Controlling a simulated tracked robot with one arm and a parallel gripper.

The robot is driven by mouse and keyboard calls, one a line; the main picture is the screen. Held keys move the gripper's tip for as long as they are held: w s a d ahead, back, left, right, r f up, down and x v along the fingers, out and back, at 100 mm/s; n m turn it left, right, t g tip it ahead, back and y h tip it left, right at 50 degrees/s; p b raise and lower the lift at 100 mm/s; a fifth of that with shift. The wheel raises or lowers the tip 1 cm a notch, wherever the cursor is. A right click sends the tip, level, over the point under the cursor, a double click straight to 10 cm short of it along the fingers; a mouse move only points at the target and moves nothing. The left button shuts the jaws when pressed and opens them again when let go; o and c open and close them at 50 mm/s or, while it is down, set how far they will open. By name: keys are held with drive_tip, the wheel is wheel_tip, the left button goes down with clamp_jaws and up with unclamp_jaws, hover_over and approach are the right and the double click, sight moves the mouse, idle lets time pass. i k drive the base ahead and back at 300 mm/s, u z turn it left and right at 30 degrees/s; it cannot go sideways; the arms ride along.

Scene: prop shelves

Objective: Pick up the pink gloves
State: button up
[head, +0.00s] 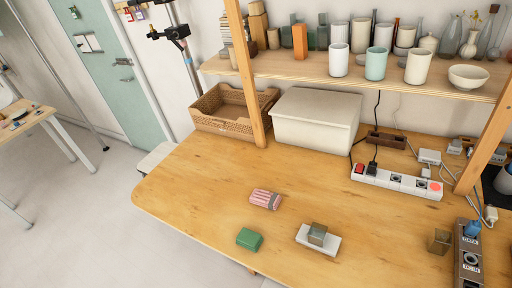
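A small pink bundle with pale stripes and a greyish end (265,199) lies on the wooden table, a little below the middle of the head view. It looks like the pink gloves, folded flat, though the detail is too small to be sure. Nothing covers it and bare wood surrounds it. My gripper does not show in this view, so its place relative to the bundle and its opening cannot be seen.
A green block (249,239) and a white block with a metallic cube on top (318,240) lie nearby on the table (190,190). Behind are a lidded box (315,120), wicker basket (232,108) and power strip (397,182). A shelf (290,68) of vessels overhangs the back.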

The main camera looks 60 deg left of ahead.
sight(264, 198)
drive_tip(key=u, duration=0.35)
drive_tip(key=k, duration=0.35)
drive_tip(key=u, duration=0.75)
